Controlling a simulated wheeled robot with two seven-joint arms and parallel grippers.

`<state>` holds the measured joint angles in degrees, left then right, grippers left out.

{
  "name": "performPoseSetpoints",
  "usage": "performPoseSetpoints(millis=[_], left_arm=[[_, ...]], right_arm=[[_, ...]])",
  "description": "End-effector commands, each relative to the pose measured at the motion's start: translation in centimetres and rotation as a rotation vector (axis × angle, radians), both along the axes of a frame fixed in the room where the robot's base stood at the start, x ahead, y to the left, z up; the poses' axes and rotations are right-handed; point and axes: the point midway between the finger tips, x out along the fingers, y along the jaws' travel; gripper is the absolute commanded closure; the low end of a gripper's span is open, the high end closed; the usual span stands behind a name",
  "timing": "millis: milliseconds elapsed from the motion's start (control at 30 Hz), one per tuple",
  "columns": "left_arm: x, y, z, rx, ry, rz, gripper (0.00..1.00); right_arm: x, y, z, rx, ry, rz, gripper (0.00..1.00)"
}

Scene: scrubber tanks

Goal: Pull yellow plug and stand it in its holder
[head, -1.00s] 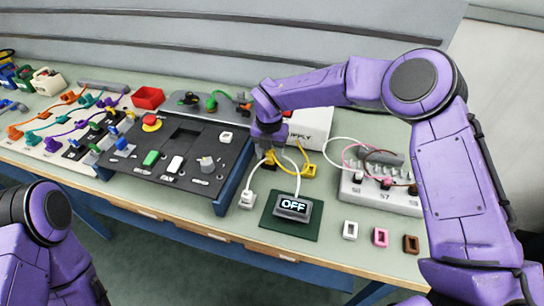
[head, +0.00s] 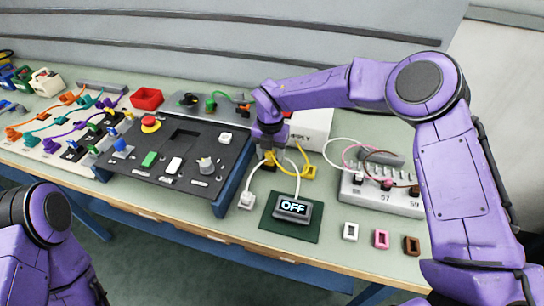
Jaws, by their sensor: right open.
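My right gripper (head: 268,152) points down over the bench, just right of the black control panel. It is open. A yellow plug (head: 270,158) shows at its fingertips, partly hidden by the gripper; I cannot tell whether the fingers touch it. A yellow cord runs right from there to a yellow block (head: 308,172) by the white supply box (head: 308,123). I cannot tell whether that block is the plug's holder. White, pink and brown holders (head: 381,239) stand at the front right. My left gripper is out of view; only part of that arm shows at the lower left.
A small display reading OFF (head: 293,207) sits on a dark green mat (head: 308,231), with a white cord rising from it. A white plug (head: 247,200) stands left of it. A grey socket strip (head: 400,200) with plugs lies right. Bench room is free around the mat's right side.

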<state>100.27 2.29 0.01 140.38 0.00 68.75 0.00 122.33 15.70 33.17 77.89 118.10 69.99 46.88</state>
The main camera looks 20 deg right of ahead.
Motion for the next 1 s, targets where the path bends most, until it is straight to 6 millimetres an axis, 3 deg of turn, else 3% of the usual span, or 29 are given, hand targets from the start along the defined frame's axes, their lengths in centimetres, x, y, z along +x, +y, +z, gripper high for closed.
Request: performPoseSetpoints(millis=[233,400,1000], left_arm=[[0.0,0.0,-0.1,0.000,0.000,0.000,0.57],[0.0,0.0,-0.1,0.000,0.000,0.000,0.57],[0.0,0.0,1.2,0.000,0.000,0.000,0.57]], right_arm=[[0.0,0.1,0.0,0.001,0.001,0.000,0.48],[0.0,0.1,0.0,0.000,0.000,0.000,1.00],[0.2,0.1,2.1,0.001,-0.006,-0.001,1.00]])
